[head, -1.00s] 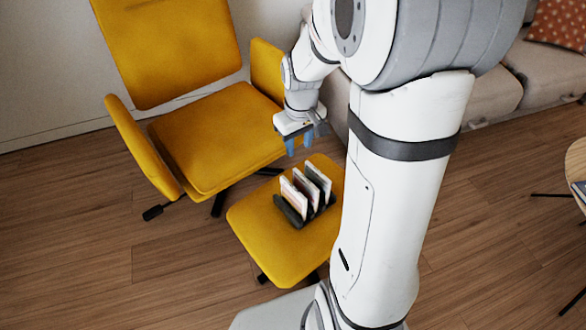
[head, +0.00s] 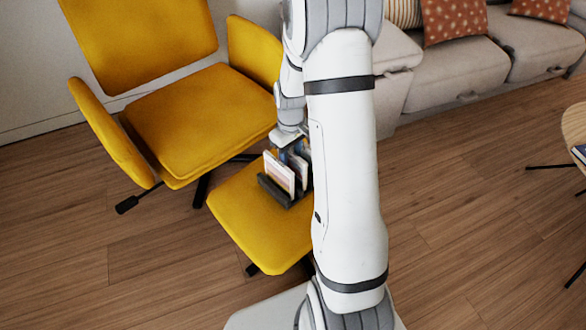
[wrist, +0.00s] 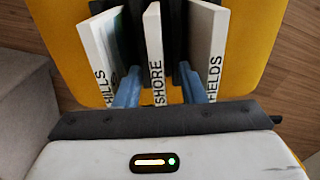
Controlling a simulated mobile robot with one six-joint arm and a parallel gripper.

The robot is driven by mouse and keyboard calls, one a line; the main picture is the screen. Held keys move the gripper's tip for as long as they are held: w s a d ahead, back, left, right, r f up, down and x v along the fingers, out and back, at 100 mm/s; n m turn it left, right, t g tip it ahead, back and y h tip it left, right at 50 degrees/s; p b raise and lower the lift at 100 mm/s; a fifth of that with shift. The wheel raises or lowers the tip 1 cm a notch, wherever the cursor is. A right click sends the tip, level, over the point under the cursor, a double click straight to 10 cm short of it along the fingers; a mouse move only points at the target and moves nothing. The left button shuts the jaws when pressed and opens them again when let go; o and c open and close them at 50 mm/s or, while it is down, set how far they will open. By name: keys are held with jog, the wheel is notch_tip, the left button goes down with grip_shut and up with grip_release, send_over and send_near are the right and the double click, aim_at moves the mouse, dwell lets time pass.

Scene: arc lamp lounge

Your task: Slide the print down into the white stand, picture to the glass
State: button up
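Three thin prints stand on edge in a dark rack (head: 272,190). In the wrist view their edges read HILLS (wrist: 103,50), SHORE (wrist: 154,50) and FIELDS (wrist: 206,45), from left to right. My gripper (wrist: 159,88) is open, with its blue fingers on either side of the SHORE print and a gap showing at each side. In the head view my gripper (head: 286,154) is down among the prints (head: 279,172), partly hidden behind the front one and my arm. I see no white stand in either view.
The rack sits on a yellow footstool (head: 245,220), its right side hidden by my arm. A yellow armchair (head: 180,115) stands behind it at left. A grey sofa (head: 455,75) and a round wooden table (head: 574,125) are at right. Open floor lies between.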

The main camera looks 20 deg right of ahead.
aim_at(292, 162)
notch_tip(292, 162, down, 4)
jog(key=shift+s+d+f+b, duration=0.1)
jog(key=shift+b, duration=0.65)
jog(key=shift+c, duration=0.3)
grip_shut()
